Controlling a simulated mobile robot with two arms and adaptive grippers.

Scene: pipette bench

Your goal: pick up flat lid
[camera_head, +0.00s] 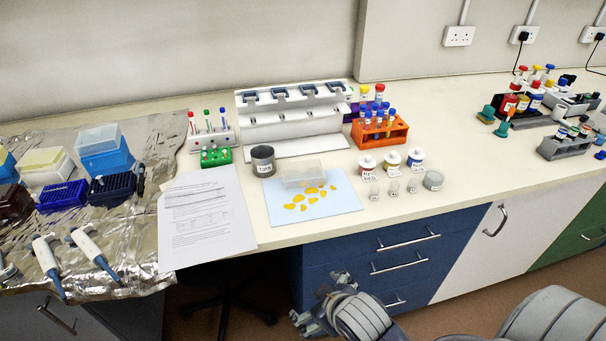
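A clear, shallow box-like piece (303,176), which may be the flat lid, lies on a pale blue sheet (345,200) near the front of the bench. Yellow pieces lie around it on the sheet. I cannot tell for sure whether this piece is the lid. My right gripper (312,308) is at the bottom middle, below the bench top and in front of the blue drawers, well apart from the clear piece. My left gripper is not in view.
A grey tub (263,160), a printed paper (205,218) and a green rack (216,157) are left of the sheet. Labelled bottles (368,170) and small vials stand to its right. An orange tube rack (380,132) is behind. Pipettes and tip boxes lie on foil at left.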

